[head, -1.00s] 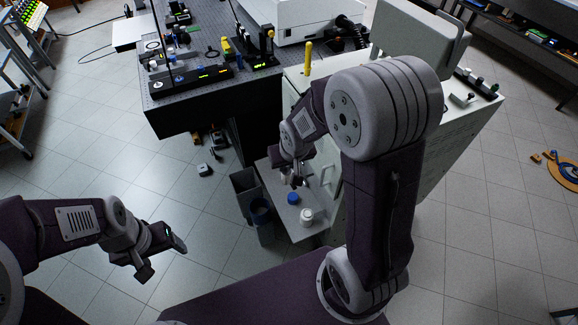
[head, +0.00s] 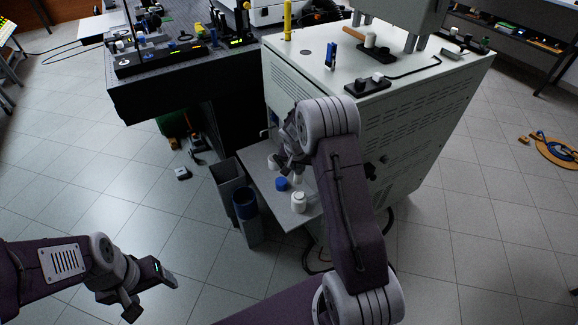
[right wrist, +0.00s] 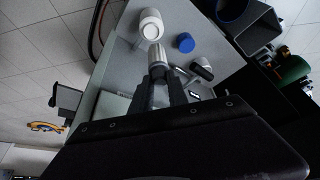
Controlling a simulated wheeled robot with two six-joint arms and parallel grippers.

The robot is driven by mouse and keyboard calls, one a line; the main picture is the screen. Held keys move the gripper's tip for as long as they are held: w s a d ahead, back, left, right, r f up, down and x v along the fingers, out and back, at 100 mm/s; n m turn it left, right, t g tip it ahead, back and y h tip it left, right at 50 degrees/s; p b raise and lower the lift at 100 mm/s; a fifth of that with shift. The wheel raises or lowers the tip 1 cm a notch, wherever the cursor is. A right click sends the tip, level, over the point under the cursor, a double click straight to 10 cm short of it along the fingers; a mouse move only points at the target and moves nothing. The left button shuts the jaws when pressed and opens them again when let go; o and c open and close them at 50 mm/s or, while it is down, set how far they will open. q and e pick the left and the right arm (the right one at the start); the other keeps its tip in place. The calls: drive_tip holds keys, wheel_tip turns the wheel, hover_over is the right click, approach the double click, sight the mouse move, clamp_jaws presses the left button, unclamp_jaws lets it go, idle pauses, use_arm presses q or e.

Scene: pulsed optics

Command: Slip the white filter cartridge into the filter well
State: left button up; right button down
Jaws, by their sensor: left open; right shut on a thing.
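My right gripper (head: 294,172) is over a low grey shelf beside the cabinet. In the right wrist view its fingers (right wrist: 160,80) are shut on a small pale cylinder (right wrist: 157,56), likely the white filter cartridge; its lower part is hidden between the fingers. The cylinder also shows small below the fingers in the head view (head: 298,180). I cannot tell whether it touches the shelf. A round dark spot (head: 305,52) shows on the cabinet top; I cannot tell whether it is the filter well. My left gripper (head: 150,291) is open and empty over the floor.
On the shelf (head: 262,178), a white jar (head: 299,203) and a blue cap (head: 282,184) stand close to the held cylinder. Two bins (head: 246,210) stand left of the shelf. The white cabinet (head: 400,135) rises behind my right arm, with a yellow post (head: 287,22) on top.

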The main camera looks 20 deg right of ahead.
drive_tip(key=f, duration=0.2)
drive_tip(key=shift+d+f+b, duration=0.3)
drive_tip(key=shift+d, duration=0.1)
use_arm(q)
drive_tip(key=shift+s+a+f, duration=0.1)
drive_tip(key=shift+f, duration=0.6)
use_arm(e)
drive_tip(key=shift+r, duration=0.2)
use_arm(q)
drive_tip(key=shift+f, duration=0.1)
use_arm(e)
drive_tip(key=shift+f, duration=0.1)
drive_tip(key=shift+b, duration=0.35)
use_arm(q)
wheel_tip(320, 180, down, 6)
drive_tip(key=b, duration=0.5)
use_arm(e)
wheel_tip(320, 180, down, 6)
drive_tip(key=shift+r, duration=0.2)
use_arm(q)
drive_tip(key=shift+f+b, duration=0.25)
drive_tip(key=shift+b, duration=0.15)
use_arm(e)
drive_tip(key=shift+f, duration=0.15)
use_arm(q)
drive_tip(key=shift+f+b, duration=0.3)
drive_tip(key=shift+f, duration=0.05)
use_arm(e)
drive_tip(key=shift+f, duration=0.3)
